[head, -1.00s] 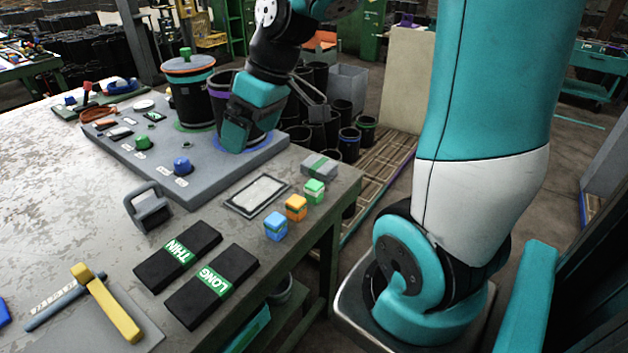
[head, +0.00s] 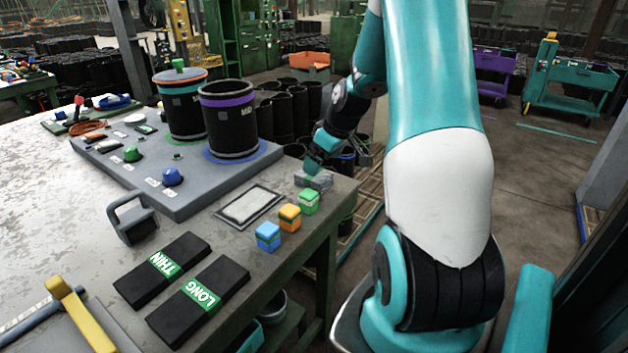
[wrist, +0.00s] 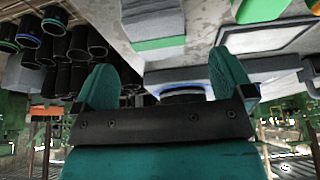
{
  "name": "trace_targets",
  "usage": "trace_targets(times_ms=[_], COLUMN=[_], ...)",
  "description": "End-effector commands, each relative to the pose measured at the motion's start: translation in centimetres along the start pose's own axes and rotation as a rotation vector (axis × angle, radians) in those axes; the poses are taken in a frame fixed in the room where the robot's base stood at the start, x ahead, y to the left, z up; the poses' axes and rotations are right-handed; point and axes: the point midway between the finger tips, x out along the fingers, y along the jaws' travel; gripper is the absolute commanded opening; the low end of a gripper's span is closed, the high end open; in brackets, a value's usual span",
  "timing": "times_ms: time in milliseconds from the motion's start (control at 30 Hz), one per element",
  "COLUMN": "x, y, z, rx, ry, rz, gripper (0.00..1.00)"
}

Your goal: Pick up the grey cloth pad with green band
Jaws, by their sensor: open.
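The grey cloth pad with green band (head: 318,182) lies near the right edge of the table, behind the green block. In the head view my gripper (head: 312,168) is at the pad's far side and hides part of it, including most of the band. In the wrist view the pad (wrist: 150,17) shows at the top, its green band towards my gripper (wrist: 165,78). The two teal fingers are apart with nothing between them. The pad lies beyond the fingertips, and I cannot tell whether they touch it.
Green (head: 308,201), orange (head: 290,217) and blue (head: 267,237) blocks stand in a row in front of the pad. A framed plate (head: 247,205) lies to the left. A grey board (head: 215,178) carries two black sleeves. Black cylinders (head: 298,112) stand beyond the table.

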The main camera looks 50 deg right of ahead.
Motion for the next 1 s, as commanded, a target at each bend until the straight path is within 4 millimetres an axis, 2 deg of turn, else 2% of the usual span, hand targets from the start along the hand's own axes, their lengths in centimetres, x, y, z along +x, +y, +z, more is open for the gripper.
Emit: trace_targets(times_ms=[67,267,533,833,867,1000], x=[1.0,2.4,6.2,6.8,6.8,6.8], y=[0.0,0.1,0.3,0.4,0.4,0.4], z=[0.0,0.0,0.0,0.0,0.0,0.0], rx=[-0.001,0.0,0.0,0.0,0.0,0.0], ry=[-0.001,-0.001,-0.001,0.001,0.001,0.001], rz=[-0.002,-0.002,-0.001,0.001,0.001,0.001], gripper=[0.99,0.99,0.99,0.99,0.94,0.62])
